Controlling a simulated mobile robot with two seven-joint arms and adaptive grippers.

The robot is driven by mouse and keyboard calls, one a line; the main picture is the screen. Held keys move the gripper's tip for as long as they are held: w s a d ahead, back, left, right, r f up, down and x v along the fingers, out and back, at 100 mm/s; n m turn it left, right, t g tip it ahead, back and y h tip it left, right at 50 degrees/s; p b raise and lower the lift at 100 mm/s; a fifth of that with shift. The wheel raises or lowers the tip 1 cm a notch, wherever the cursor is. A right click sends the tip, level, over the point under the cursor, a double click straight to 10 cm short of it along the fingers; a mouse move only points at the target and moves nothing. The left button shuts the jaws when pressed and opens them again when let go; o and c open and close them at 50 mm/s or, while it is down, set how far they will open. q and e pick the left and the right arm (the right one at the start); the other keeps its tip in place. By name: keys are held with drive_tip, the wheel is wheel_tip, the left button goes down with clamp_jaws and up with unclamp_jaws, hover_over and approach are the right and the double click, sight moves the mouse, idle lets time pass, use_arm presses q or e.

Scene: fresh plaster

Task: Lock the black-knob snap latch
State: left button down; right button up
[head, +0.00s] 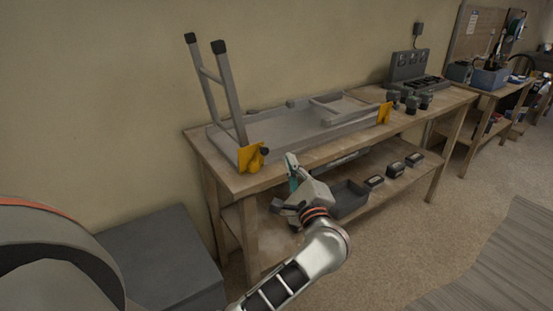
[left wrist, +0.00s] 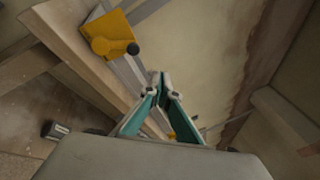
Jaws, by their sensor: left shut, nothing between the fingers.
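A yellow bracket (head: 248,158) with a black knob (head: 264,151) sits at the near left corner of a grey folding-leg table, at the foot of its raised legs (head: 223,90). The left wrist view also shows the bracket (left wrist: 106,37) and knob (left wrist: 133,48) at upper left. My left gripper (head: 290,158) is shut and empty, to the right of the knob and apart from it. Its teal fingers meet at the tips in the left wrist view (left wrist: 160,78). A second yellow bracket (head: 384,113) is at the table's right end. My right gripper is not in view.
The grey table (head: 300,125) lies on a wooden workbench (head: 210,168) against the wall. A grey bin (head: 348,198) and small dark boxes sit on the lower shelf. A grey box (head: 160,262) stands at lower left. Floor is clear at right.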

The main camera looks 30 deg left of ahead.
use_arm(q)
drive_tip(key=f+n, duration=0.1)
drive_tip(key=w+f+n+g+h, duration=0.1)
drive_tip(key=n, duration=0.1)
drive_tip(key=w+n+h, duration=0.1)
drive_tip(key=shift+d+f+n+g, duration=0.3)
drive_tip(key=shift+d+f+n, duration=0.1)
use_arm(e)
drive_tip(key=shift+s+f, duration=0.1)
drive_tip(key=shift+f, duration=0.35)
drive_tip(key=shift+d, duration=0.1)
use_arm(q)
drive_tip(key=x, duration=0.9)
drive_tip(key=shift+w+a+r+p, duration=0.1)
drive_tip(key=shift+w+a+p, duration=0.05)
drive_tip(key=shift+a+p, duration=0.25)
drive_tip(key=shift+s+a, duration=0.2)
drive_tip(key=shift+a, duration=0.05)
drive_tip(key=s, duration=0.1)
drive_tip(key=s+p, duration=0.1)
drive_tip(key=a, duration=0.1)
drive_tip(key=shift+s+r+p, duration=0.3)
drive_tip(key=shift+s+r, duration=0.05)
drive_tip(key=shift+s, duration=0.05)
drive_tip(key=shift+s+f, duration=0.1)
drive_tip(key=shift+s, duration=0.05)
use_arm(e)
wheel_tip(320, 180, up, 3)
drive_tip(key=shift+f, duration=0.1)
